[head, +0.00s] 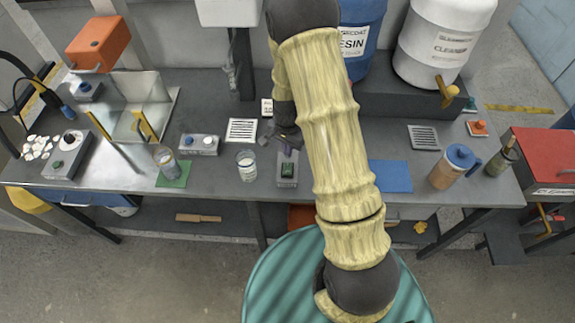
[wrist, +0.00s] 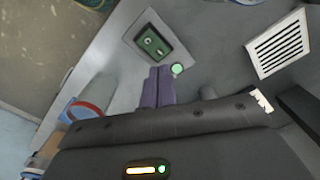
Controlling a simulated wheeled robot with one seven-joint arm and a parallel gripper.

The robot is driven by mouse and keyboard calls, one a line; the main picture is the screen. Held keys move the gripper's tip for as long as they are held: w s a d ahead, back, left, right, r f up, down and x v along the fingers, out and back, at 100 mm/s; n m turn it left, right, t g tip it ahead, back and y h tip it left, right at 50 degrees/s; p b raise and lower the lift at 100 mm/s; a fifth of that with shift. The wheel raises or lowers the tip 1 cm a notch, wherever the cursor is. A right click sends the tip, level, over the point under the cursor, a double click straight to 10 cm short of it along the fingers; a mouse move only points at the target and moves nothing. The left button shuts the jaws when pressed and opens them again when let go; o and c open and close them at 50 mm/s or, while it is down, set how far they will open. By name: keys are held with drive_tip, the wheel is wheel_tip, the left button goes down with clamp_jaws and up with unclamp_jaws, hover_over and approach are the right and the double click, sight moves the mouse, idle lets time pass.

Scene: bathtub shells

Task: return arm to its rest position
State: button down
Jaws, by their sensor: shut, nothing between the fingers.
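My arm, in a yellowish ribbed sleeve, reaches across the workbench (head: 225,85) in the head view. My gripper (head: 288,152) is over the middle of the bench, just behind a small grey control box (head: 287,183) with a green switch panel. In the wrist view, the purple fingers of my gripper (wrist: 158,82) are together with nothing between them. They point toward the control box (wrist: 172,27); a round green light or button shows beside the fingertips. I cannot tell whether the fingers touch the box.
A clear cup (head: 246,166) stands left of the control box. A two-knob box (head: 199,145) and a jar on a green mat (head: 172,174) are further left. A blue mat (head: 390,176) and a blue-lidded jug (head: 452,167) lie right. Big drums (head: 437,45) stand behind.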

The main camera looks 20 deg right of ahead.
drive_tip(key=shift+r, duration=0.6)
drive_tip(key=s+r+n+t+b, duration=0.1)
drive_tip(key=s+r+n+t, duration=0.1)
drive_tip(key=s+r+n, duration=0.7)
drive_tip(key=s+r, duration=0.5)
drive_tip(key=r, duration=0.3)
drive_tip(key=shift+s+n+t, duration=0.2)
drive_tip(key=shift+n+t, duration=0.1)
